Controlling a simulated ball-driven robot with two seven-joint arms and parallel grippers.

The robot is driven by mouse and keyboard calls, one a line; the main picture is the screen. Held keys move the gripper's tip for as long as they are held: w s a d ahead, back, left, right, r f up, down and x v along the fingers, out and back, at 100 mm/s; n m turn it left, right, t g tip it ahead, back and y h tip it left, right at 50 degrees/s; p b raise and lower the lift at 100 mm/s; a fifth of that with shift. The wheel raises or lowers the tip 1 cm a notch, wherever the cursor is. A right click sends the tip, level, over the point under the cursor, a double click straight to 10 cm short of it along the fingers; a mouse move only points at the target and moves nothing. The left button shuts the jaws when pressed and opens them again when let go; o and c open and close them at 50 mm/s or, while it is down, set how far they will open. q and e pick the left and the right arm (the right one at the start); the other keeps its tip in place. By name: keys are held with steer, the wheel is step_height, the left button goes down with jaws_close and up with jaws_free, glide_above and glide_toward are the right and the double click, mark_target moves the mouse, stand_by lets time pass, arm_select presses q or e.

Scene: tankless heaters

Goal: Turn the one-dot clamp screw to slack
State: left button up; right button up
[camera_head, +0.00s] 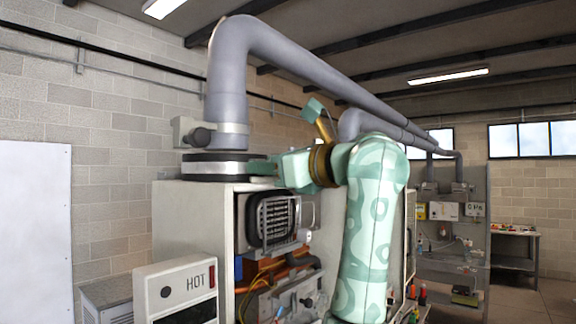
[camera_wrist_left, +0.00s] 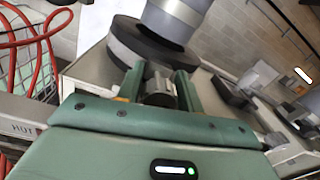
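A grey flue pipe (camera_head: 226,85) comes down onto a heater cabinet (camera_head: 188,222). A black collar (camera_head: 205,163) sits below on the cabinet top. My left gripper (camera_head: 262,166) reaches in from the right to the collar's right side. No dot marks are legible. My right gripper is out of view.
A white unit marked HOT (camera_head: 176,290) stands in front of the cabinet. The open cabinet shows a finned block (camera_head: 276,217) and hoses. A shelf (camera_head: 450,262) and bench (camera_head: 515,235) stand far right. The pipe overhead limits room above the gripper.

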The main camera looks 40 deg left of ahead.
arm_select(q)
steer(key=w+d+b, duration=0.1)
steer(key=d+b, duration=0.3)
steer(key=d, duration=1.2)
steer(key=shift+f, duration=0.2)
steer(key=shift+w+r, duration=0.1)
